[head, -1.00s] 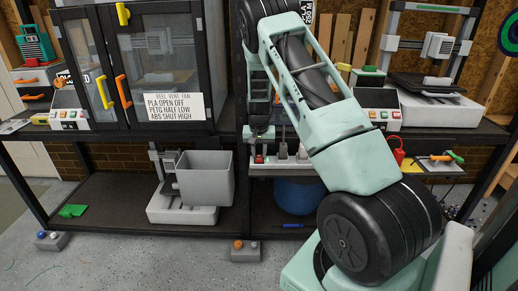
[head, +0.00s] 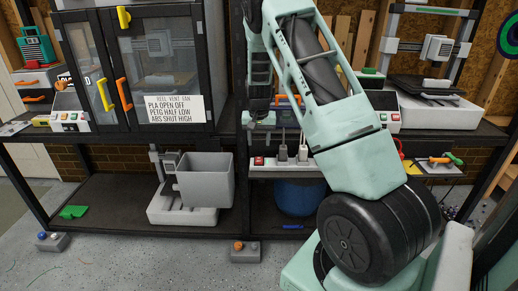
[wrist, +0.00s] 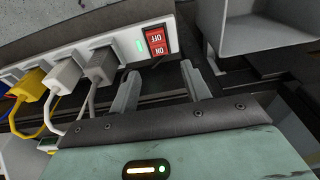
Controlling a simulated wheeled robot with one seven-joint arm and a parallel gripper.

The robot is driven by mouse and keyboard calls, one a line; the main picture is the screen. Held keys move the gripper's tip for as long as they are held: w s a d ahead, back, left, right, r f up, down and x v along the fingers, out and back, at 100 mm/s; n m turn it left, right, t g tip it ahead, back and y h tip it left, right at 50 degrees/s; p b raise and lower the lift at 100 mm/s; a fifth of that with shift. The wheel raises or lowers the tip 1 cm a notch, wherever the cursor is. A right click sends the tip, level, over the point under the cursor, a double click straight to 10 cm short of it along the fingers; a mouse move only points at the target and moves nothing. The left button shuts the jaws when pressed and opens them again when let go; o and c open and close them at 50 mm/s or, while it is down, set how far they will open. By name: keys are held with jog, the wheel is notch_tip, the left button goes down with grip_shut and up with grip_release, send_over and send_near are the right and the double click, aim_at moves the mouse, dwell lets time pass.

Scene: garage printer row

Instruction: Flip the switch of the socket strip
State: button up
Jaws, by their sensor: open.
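The white socket strip (head: 310,163) runs along the rack under the upper shelf. Its red switch (head: 259,161) is at the strip's left end. In the wrist view the strip (wrist: 118,50) shows upside down, with the red rocker switch (wrist: 157,42) lettered OFF and ON and a green patch (wrist: 140,45) beside it. I cannot tell which side of the rocker is pressed in. My gripper (wrist: 162,80) is open and empty, its two fingers apart and clear of the switch. In the head view my gripper (head: 262,120) is above the switch.
Grey (wrist: 101,64), white (wrist: 64,73) and yellow (wrist: 30,85) plugs sit in the strip beside the switch, their cords hanging close to my left finger. A grey bin (head: 205,180) stands left of the strip. A blue round thing (head: 298,197) is below it.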

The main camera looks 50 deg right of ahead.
notch_tip(320, 180, up, 10)
jog(key=s+a+p, duration=0.1)
jog(key=shift+a+r, duration=0.15)
jog(key=shift+a, duration=0.05)
dwell(0.5)
jog(key=s+a+r+n+y, duration=0.1)
jog(key=s+a+n, duration=0.15)
jog(key=a, duration=0.85)
jog(key=s+a+r+n+y, duration=0.1)
jog(key=s+a+n, duration=0.15)
jog(key=a, duration=0.85)
jog(key=s+a+r+n+y, duration=0.1)
jog(key=a+n, duration=0.2)
jog(key=a, duration=0.8)
jog(key=s+a+n+g, duration=0.1)
jog(key=s+a+n, duration=0.5)
jog(key=s, duration=0.5)
jog(key=s+a+n, duration=0.3)
jog(key=s+a, duration=0.5)
jog(key=s, duration=0.3)
notch_tip(320, 180, up, 15)
jog(key=p, duration=1.5)
jog(key=shift+s+d+h+p, duration=0.15)
jog(key=shift+s+h+p, duration=0.2)
jog(key=shift+s+h, duration=0.1)
